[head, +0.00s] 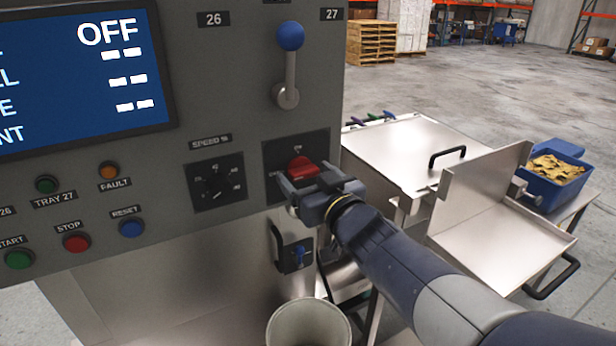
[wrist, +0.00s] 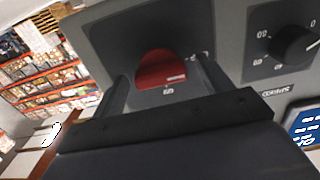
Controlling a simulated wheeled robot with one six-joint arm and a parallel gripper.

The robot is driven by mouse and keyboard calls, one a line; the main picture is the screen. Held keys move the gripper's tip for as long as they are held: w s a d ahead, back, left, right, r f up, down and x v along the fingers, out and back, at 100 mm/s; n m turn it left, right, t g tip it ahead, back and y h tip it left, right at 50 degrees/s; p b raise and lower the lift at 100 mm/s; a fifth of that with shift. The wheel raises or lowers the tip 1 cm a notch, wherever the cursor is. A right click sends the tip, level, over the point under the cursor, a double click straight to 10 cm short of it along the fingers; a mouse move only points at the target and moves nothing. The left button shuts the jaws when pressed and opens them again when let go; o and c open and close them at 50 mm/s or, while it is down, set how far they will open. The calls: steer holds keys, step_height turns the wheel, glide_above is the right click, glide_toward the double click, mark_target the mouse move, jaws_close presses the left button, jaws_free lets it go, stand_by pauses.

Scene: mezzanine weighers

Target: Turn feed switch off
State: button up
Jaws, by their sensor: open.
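The feed switch is a red rotary knob (head: 302,168) on a dark plate at the lower right of the grey control panel (head: 225,110). It also shows in the wrist view as a red knob (wrist: 161,70) with a pale mark near its lower right edge. My gripper (head: 297,186) is at the knob, with its two fingers spread, one on each side. In the wrist view the fingers stand left and right of the knob with a gap on both sides. The labels around the knob are partly hidden or too small to read. The screen (head: 80,75) shows "OFF".
A black speed dial (head: 215,181) sits left of the knob, and a blue-balled lever (head: 289,60) above it. Start, stop (head: 76,243) and reset buttons are lower left. A bucket (head: 308,325) stands below. A steel table with a blue bin (head: 553,185) is at the right.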

steer(key=p+v, duration=0.1)
steer(key=v, duration=0.9)
steer(key=shift+s+p, duration=0.35)
steer(key=shift+s, duration=0.05)
steer(key=shift+w, duration=0.15)
steer(key=b+x, duration=0.1)
steer(key=x, duration=0.9)
steer(key=shift+w+b, duration=0.35)
steer(key=shift+b, duration=0.05)
steer(key=shift+r+m+p, duration=0.1)
steer(key=shift+m+p, duration=0.2)
steer(key=shift+p, duration=0.05)
steer(key=shift+s+m, duration=0.1)
steer(key=shift+m, duration=0.2)
